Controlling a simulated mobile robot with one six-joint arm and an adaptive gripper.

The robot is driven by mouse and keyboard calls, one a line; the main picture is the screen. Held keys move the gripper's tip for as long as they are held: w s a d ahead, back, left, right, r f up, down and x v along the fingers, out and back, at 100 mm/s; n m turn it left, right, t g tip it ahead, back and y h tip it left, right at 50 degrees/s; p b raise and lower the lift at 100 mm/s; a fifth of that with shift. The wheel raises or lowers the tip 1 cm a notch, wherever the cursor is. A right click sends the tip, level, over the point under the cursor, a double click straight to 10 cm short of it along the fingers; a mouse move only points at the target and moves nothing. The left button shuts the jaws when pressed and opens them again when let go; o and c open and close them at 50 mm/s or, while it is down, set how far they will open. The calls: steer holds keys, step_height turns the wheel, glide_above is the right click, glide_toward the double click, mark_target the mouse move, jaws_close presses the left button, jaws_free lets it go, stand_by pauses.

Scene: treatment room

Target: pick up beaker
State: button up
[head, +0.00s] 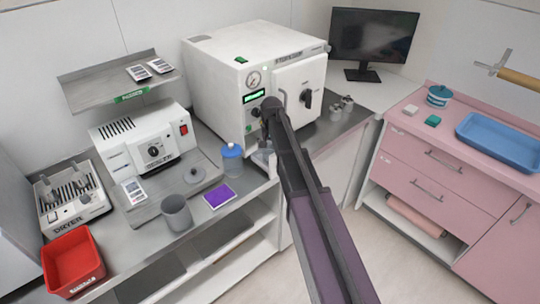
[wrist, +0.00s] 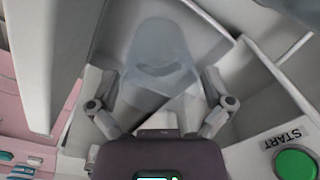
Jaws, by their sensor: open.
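A clear, see-through beaker (wrist: 165,52) shows in the wrist view, ahead of my gripper (wrist: 160,98). The gripper's two fingers are open, one on each side of the beaker's near part. I cannot tell whether either finger touches it. A small pale, clear shape, likely the beaker (head: 262,157), shows at the counter's edge just left of the arm.
A white sterilizer (head: 225,75) stands behind the arm. A blue-lidded jar (head: 232,160), purple pad (head: 219,196) and grey cup (head: 176,213) stand to the left. A green START button (wrist: 296,164) is close at lower right. A pink cabinet (head: 435,170) stands right.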

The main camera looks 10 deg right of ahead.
steer(key=c, duration=1)
steer(key=shift+o, duration=0.2)
steer(key=shift+r+p, duration=0.45)
step_height(320, 180, up, 9)
steer(key=p, duration=0.8)
steer(key=shift+p, duration=0.35)
stand_by(1.0)
